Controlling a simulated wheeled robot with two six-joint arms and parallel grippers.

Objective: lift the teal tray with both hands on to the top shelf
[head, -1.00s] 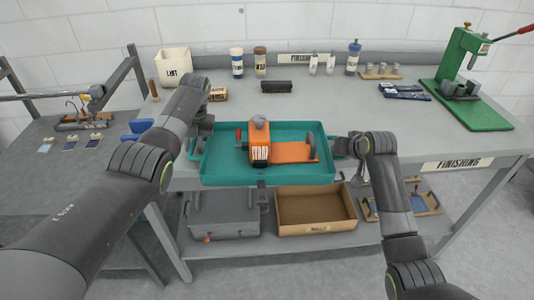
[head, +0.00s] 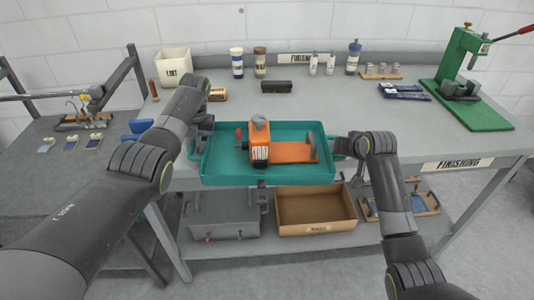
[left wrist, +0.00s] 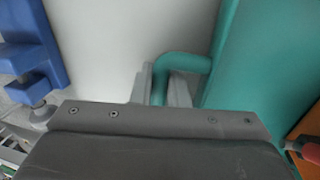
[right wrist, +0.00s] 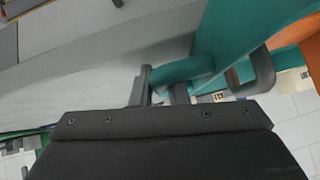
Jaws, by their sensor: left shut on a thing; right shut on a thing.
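The teal tray (head: 225,177) is at the front edge of the finishing bench in the head view, looking level. An orange machine (head: 290,152) with a strap label stands in it. My left gripper (head: 196,148) is at the tray's left end; the left wrist view shows its fingers (left wrist: 165,85) shut on the teal handle (left wrist: 183,63). My right gripper (head: 343,147) is at the right end; the right wrist view shows its fingers (right wrist: 160,88) shut on the other handle (right wrist: 185,70). The fingertips are partly hidden in the head view.
The grey bench top (head: 330,105) is clear in the middle. Bottles (head: 237,63), a bin (head: 173,66) and a black block (head: 277,86) stand behind. A green press (head: 465,85) is at right.

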